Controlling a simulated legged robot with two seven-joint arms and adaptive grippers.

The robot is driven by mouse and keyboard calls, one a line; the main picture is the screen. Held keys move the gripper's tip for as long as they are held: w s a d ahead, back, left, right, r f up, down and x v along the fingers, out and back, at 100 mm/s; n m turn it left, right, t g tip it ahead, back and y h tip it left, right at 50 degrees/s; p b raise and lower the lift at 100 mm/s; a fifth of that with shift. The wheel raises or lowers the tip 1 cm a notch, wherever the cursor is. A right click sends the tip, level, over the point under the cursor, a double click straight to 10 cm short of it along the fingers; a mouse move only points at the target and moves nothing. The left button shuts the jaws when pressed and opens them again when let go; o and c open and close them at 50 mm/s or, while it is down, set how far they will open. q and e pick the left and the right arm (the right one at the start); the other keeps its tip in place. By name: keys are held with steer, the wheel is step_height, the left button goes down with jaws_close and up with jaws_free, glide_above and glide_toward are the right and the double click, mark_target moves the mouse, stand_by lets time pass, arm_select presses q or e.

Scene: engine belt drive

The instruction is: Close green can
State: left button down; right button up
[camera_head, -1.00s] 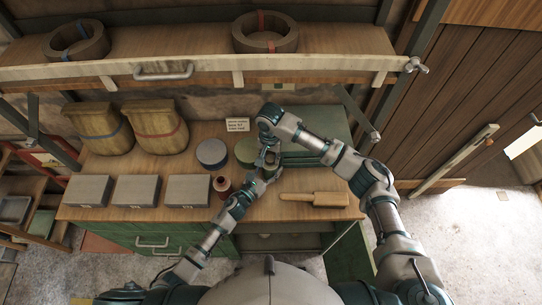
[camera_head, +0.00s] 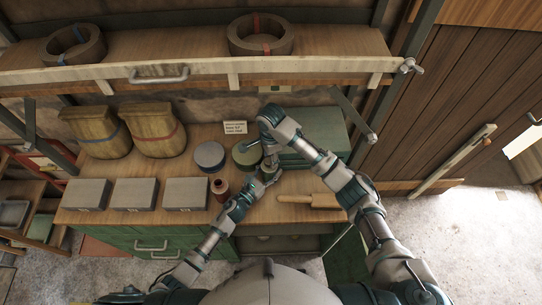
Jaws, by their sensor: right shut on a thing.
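The green can (camera_head: 244,158), round and olive green, stands on the workbench to the right of a blue-topped can. Its right side is partly hidden by my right arm. My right gripper (camera_head: 270,164) points down just right of the can and is shut on a small dark green thing (camera_head: 270,175), hard to make out. My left gripper (camera_head: 264,183) reaches in from below, close beside that thing; its fingers are too small to read. I cannot tell whether the can has a lid on.
A blue-topped can (camera_head: 209,155) and a red spool (camera_head: 220,188) stand left of the green can. A wooden mallet (camera_head: 308,200) lies at the front right. Green boxes (camera_head: 310,130) stand behind my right arm. Grey boxes (camera_head: 185,193) line the left; a shelf (camera_head: 200,68) hangs above.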

steer(key=o, duration=0.7)
steer(key=shift+w+d+r, duration=0.1)
steer(key=shift+w+r, duration=0.05)
steer(key=shift+d, duration=0.2)
steer(key=shift+r, duration=2.15)
steer(key=shift+c, duration=0.4)
